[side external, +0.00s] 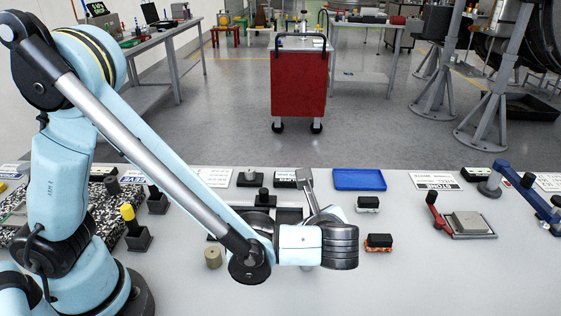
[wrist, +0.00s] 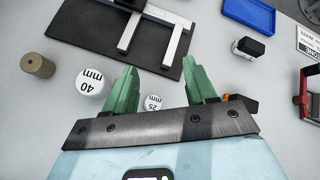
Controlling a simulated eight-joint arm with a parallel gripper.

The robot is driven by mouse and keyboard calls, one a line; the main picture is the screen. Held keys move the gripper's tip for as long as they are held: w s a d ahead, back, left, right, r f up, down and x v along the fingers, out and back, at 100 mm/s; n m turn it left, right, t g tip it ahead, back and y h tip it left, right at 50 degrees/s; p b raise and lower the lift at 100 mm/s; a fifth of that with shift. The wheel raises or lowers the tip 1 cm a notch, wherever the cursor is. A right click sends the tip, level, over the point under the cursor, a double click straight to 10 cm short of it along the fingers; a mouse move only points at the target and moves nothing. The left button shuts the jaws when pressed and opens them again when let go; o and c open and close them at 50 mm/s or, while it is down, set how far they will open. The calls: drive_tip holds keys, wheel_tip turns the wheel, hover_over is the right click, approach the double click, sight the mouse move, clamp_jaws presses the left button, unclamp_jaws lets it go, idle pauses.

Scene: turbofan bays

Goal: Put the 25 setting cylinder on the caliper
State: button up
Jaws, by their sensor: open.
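In the wrist view the 25 setting cylinder (wrist: 153,103) has a white top marked 25 mm. It lies in the space between the two green fingers of my gripper (wrist: 162,68). The fingers are open and hold nothing. The silver caliper (wrist: 175,46) lies on a black mat (wrist: 93,40) beyond the fingertips, its two jaws pointing back towards my gripper. The 25 cylinder is hidden there, and the fingers do not show.
A larger 40 mm cylinder (wrist: 90,82) stands just left of the left finger, with a brown cylinder (wrist: 38,65) farther left. A black-and-orange block (wrist: 240,103) is close right of the right finger. A blue tray (side external: 360,179) and a black-and-white block (side external: 368,204) are farther back.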

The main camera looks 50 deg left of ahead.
drive_tip(key=s+a+r+n+h, duration=0.2)
drive_tip(key=a+n, duration=0.4)
drive_tip(key=n, duration=0.4)
drive_tip(key=s+a+r+n+t+h, duration=0.1)
drive_tip(key=s+a+r+n+h, duration=0.2)
drive_tip(key=n, duration=0.7)
drive_tip(key=a+r+h, duration=0.2)
drive_tip(key=a+h, duration=0.1)
drive_tip(key=a, duration=0.1)
drive_tip(key=shift+s+a+r+n, duration=0.2)
drive_tip(key=shift+s+n, duration=0.1)
drive_tip(key=shift+s, duration=0.05)
drive_tip(key=w+d+f+g, duration=0.1)
drive_tip(key=w+d+g, duration=0.2)
drive_tip(key=d, duration=0.4)
drive_tip(key=w+d+g, duration=0.2)
drive_tip(key=d+g, duration=0.2)
drive_tip(key=d, duration=0.4)
drive_tip(key=shift+a+f, duration=0.1)
drive_tip(key=shift+f, duration=6)
clamp_jaws()
